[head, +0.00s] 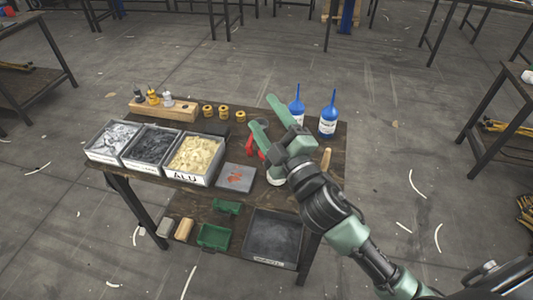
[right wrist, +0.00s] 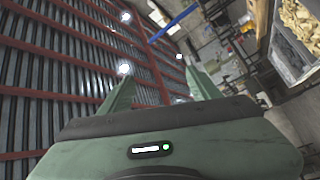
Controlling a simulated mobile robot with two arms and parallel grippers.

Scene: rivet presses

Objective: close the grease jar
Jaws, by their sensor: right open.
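My right gripper (head: 262,112) reaches over the right half of the workbench (head: 232,202), its two green fingers spread apart with nothing between them. In the right wrist view the fingers (right wrist: 160,74) are also apart and empty. A small round pale thing (head: 275,181) shows just below my right gripper and is partly hidden by it; it may be the grease jar, but I cannot tell, nor can I make out a lid. No other jar is clear. My left gripper is not in view.
Three bins of small parts, one marked ALU (head: 188,180), stand at the left. A grey pad (head: 237,177) with red marks lies beside them. Two blue-topped bottles (head: 328,122) stand at the back right. A red-handled tool (head: 253,141) is partly hidden by my gripper.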

